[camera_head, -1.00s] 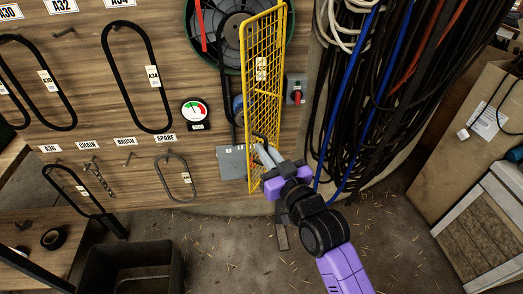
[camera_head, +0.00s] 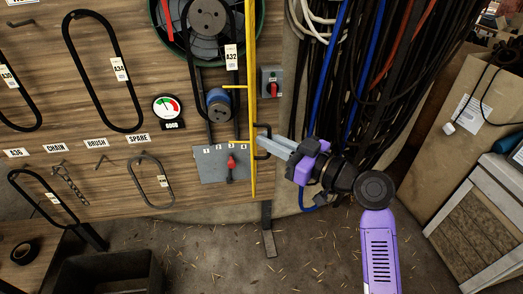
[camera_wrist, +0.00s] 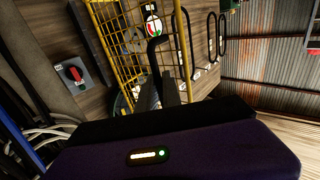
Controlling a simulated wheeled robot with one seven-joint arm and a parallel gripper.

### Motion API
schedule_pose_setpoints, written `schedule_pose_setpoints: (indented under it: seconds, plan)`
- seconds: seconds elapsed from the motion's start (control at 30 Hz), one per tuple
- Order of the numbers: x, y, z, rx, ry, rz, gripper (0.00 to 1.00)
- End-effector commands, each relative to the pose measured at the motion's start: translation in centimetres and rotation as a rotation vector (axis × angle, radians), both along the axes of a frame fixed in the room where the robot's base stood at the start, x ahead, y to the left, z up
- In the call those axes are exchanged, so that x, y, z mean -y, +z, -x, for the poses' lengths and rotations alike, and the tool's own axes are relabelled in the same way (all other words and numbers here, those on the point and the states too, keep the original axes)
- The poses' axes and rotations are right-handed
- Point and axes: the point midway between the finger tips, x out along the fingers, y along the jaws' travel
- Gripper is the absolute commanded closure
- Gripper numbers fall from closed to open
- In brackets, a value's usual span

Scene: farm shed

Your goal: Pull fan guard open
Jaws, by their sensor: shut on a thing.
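The yellow fan guard (camera_head: 253,100) stands out from the wooden wall and is seen nearly edge-on in the head view. Its mesh (camera_wrist: 122,45) shows in the wrist view. A black handle (camera_head: 262,140) sits on the guard's right side, low down. My gripper (camera_head: 265,142) is shut on this handle, coming from the right. In the wrist view the handle (camera_wrist: 154,50) lies ahead of my fingers, and the exact contact is dark. Left of the guard, the fan pulleys, a belt tagged A32 (camera_head: 231,57) and a blue motor (camera_head: 217,104) are uncovered.
A grey switch box with a red knob (camera_head: 271,82) is on the wall right of the guard. Hanging cables (camera_head: 385,70) are close to my arm. A grey plate with a red-handled lever (camera_head: 231,165) is left of the guard. Floor below is mostly clear.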

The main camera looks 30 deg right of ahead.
Motion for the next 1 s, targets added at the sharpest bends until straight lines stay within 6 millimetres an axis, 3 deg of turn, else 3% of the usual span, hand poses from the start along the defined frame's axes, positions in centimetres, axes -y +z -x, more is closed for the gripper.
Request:
schedule_pose_setpoints:
  seconds: [0.03, 0.4, 1.0]
  plan:
    - [1.2, -0.1, -0.1, 0.008, 0.012, -0.005, 1.00]
    - [3.9, 0.1, 0.5, 0.003, 0.199, -0.003, 1.00]
    - [4.8, 0.0, 0.6, -0.003, 0.276, -0.003, 1.00]
